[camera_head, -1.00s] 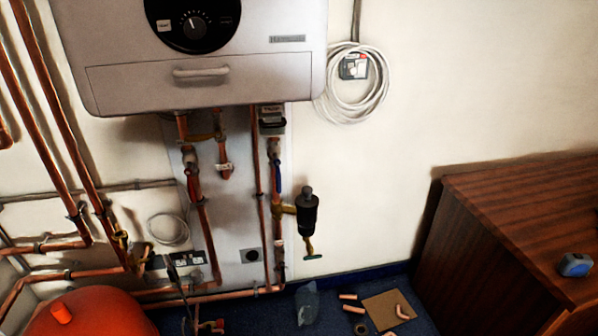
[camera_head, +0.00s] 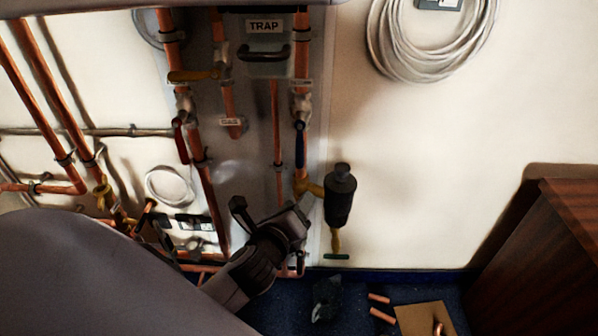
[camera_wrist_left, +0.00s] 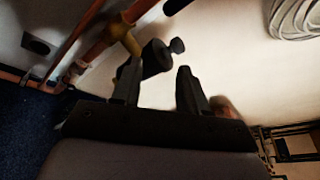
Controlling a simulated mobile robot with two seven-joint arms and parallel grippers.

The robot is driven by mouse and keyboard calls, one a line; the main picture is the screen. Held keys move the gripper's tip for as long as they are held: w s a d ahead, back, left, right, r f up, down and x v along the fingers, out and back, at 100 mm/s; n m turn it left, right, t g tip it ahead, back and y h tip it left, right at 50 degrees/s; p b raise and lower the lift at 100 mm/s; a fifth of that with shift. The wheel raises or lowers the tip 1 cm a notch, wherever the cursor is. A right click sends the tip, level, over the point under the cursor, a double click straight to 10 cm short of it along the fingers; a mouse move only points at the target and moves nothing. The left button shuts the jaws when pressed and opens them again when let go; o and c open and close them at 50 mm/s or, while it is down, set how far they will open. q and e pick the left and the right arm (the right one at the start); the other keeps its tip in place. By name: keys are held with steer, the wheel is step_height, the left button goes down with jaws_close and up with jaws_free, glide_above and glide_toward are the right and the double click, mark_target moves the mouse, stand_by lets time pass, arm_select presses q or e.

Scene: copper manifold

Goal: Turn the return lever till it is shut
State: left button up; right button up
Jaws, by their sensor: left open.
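A blue lever (camera_head: 299,145) hangs down along the right copper pipe, below a small white tag (camera_head: 301,84) whose print I cannot read. A red lever (camera_head: 180,140) hangs along the pipe to its left. Which is the return lever is not legible; the blue one looks likely. My left gripper (camera_head: 268,214) is open and empty, below and left of the blue lever, apart from it in the picture. In the left wrist view my open fingers (camera_wrist_left: 157,88) point toward a black cylinder (camera_wrist_left: 157,57); no lever is clear there. My right gripper is not in view.
The black cylinder (camera_head: 340,195) on a brass fitting juts out right of the pipe, close to my left gripper. A yellow lever (camera_head: 193,76) and the trap box (camera_head: 264,58) are above. A wooden cabinet (camera_head: 545,260) stands right.

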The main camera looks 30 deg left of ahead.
mark_target(299, 157)
arm_select(q)
steer(key=w+a+r+m+y+b, duration=0.1)
steer(key=m, duration=0.1)
steer(key=w+a+r+m+t+y+b, duration=0.1)
steer(key=w+r+m, duration=0.1)
steer(key=w+a+r+m+y+b, duration=0.1)
steer(key=m, duration=0.1)
steer(key=shift+w+a+r+m+t, duration=0.2)
steer(key=shift+a+r+m+t, duration=0.1)
steer(key=shift+r+t, duration=0.1)
steer(key=shift+b+x, duration=0.55)
steer(key=shift+x, duration=2.4)
steer(key=shift+c, duration=0.2)
jaws_close()
